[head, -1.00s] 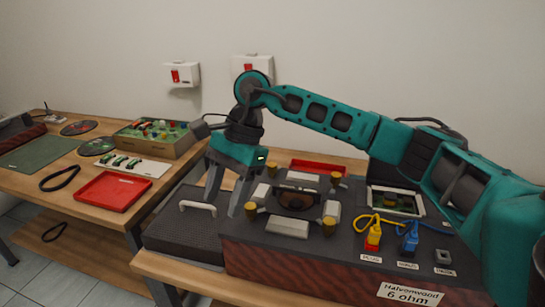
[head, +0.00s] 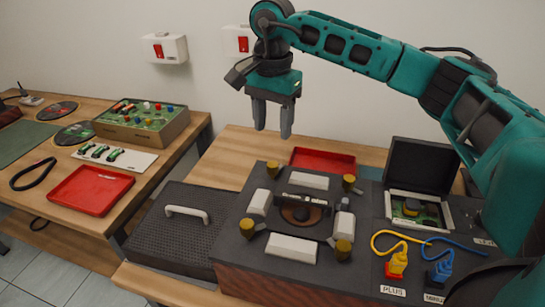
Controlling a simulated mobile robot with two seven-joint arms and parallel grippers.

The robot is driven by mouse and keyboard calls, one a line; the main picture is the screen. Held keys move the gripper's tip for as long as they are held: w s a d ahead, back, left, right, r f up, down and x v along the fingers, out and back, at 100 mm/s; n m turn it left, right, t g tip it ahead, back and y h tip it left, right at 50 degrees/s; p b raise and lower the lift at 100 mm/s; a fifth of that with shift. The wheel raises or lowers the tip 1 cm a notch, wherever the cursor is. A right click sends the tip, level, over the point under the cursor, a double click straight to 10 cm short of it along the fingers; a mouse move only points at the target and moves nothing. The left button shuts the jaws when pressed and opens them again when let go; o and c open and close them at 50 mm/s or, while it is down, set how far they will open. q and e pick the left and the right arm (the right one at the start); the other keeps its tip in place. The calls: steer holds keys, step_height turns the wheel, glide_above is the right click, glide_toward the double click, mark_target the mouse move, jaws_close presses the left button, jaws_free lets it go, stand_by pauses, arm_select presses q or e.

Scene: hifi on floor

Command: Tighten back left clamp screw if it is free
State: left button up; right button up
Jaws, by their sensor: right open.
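The loudspeaker box (head: 225,262) has a dark top with a round driver part (head: 300,212) in the middle, framed by pale blocks. Brass clamp screws stand at its corners. The back left clamp screw (head: 244,170) is upright in its place; I cannot tell whether it is loose. The others are the back right screw (head: 349,183), the front left screw (head: 247,228) and the front right screw (head: 343,250). My right gripper (head: 273,132) points down, open and empty, above and behind the back left screw, apart from it. My left gripper is out of view.
A dark grille panel with a white handle (head: 187,213) lies left of the screws. A red tray (head: 322,160) sits behind the box. Yellow and blue plugs (head: 397,263) and an open case (head: 420,205) are at the right. Another red tray (head: 91,190) is on the left table.

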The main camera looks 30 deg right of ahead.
mark_target(273, 164)
step_height(273, 164, down, 10)
steer(key=shift+r, duration=0.1)
stand_by(0.4)
jaws_close()
